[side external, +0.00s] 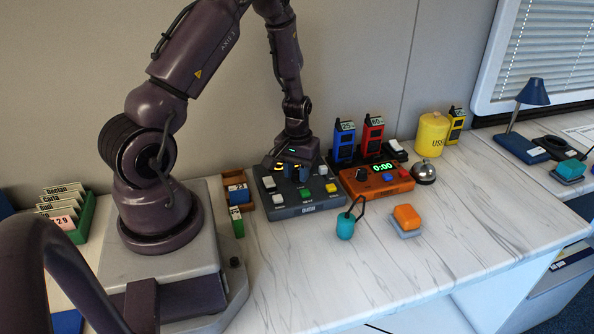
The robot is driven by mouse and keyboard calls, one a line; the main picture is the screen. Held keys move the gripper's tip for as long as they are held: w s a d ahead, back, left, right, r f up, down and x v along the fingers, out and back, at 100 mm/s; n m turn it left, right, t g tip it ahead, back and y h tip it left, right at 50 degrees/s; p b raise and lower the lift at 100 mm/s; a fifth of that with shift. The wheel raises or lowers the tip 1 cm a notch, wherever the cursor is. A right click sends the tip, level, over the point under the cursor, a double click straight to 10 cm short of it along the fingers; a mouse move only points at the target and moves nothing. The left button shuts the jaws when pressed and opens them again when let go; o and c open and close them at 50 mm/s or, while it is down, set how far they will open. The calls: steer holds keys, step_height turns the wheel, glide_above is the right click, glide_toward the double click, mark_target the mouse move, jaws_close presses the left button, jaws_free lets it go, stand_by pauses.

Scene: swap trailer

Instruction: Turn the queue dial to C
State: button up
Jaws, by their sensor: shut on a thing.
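The dark grey queue box (309,210) sits on the white marbled counter, with white, green and yellow buttons on its top. My gripper (296,174) is lowered over the back of this box, pointing down, and is shut on the queue dial. The dial is hidden by the gripper, so its pointer and letter marks cannot be read from here.
An orange box with a green display (382,166) stands close on the right, with blue and red radios (373,134) behind. A silver bell (424,172), yellow canister (432,134), teal object (346,227) and orange block (407,217) are nearby.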

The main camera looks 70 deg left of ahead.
mark_target(295, 173)
steer(key=o, duration=0.9)
step_height(295, 173, up, 13)
steer(key=s+d+r+m+t, duration=0.2)
steer(key=s+d+r+m, duration=0.1)
steer(key=d+r, duration=0.3)
steer(key=s+d+r+m+t, duration=0.1)
steer(key=s+d+r+m, duration=0.2)
steer(key=d+r, duration=0.3)
steer(key=s+d+r+m+t, duration=0.2)
steer(key=d+r, duration=0.4)
steer(key=d, duration=0.3)
steer(key=shift+s+d+m+t, duration=0.1)
steer(key=shift+s+m+t, duration=0.3)
steer(key=shift+m, duration=0.4)
